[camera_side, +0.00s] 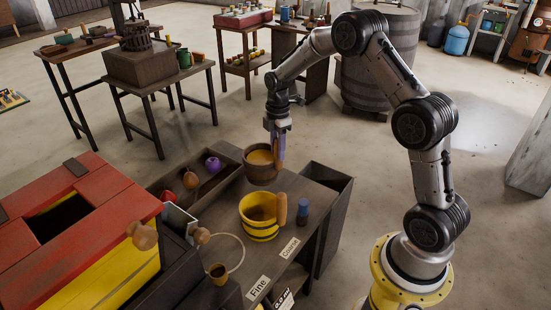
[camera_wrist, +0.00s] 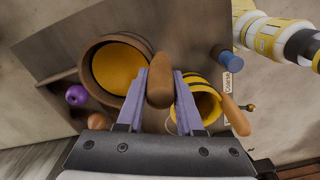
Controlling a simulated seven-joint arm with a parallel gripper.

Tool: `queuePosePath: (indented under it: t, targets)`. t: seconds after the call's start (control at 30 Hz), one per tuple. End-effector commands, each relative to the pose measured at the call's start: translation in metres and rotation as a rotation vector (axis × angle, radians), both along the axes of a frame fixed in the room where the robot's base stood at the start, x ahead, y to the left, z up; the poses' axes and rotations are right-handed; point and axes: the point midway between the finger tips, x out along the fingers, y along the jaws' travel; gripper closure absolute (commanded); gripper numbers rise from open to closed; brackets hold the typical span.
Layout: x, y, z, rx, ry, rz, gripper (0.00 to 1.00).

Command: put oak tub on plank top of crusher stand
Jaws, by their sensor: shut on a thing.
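The oak tub (camera_side: 258,173) is a round brown tub with orange-yellow contents and a wooden handle. In the wrist view it (camera_wrist: 92,62) sits left of the fingers, with its handle between them. My gripper (camera_side: 278,155) is shut on that handle; the fingers (camera_wrist: 161,75) show in the wrist view. The tub looks upright over the far part of the crusher stand's dark plank top (camera_side: 312,222). I cannot tell whether its base touches the wood. A yellow tub with black bands (camera_side: 258,226) stands on the plank top, nearer the side camera; it also shows in the wrist view (camera_wrist: 193,103).
A small blue item (camera_side: 303,207) stands right of the yellow tub. A tray (camera_side: 212,190) with red and purple round things lies left of the held tub. A red and yellow machine (camera_side: 90,225) fills the left front. Fine and Coarse labels mark the stand's front edge.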

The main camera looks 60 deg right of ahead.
Motion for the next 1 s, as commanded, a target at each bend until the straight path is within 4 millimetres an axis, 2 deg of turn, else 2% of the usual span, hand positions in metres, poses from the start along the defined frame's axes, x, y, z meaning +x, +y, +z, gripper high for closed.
queuePosePath:
  t: [0.27, 0.5, 0.87, 0.9, 1.0]
  targets:
    - [0.012, -0.004, -0.013, -0.001, -0.003, 0.0, 1.0]
    - [0.011, -0.004, -0.042, -0.001, -0.003, 0.0, 1.0]
    - [0.011, -0.004, -0.045, -0.002, -0.004, 0.0, 1.0]
    - [0.01, -0.003, -0.046, 0.0, 0.0, 0.0, 0.61]
    - [0.01, -0.003, -0.046, 0.0, 0.0, 0.0, 0.43]
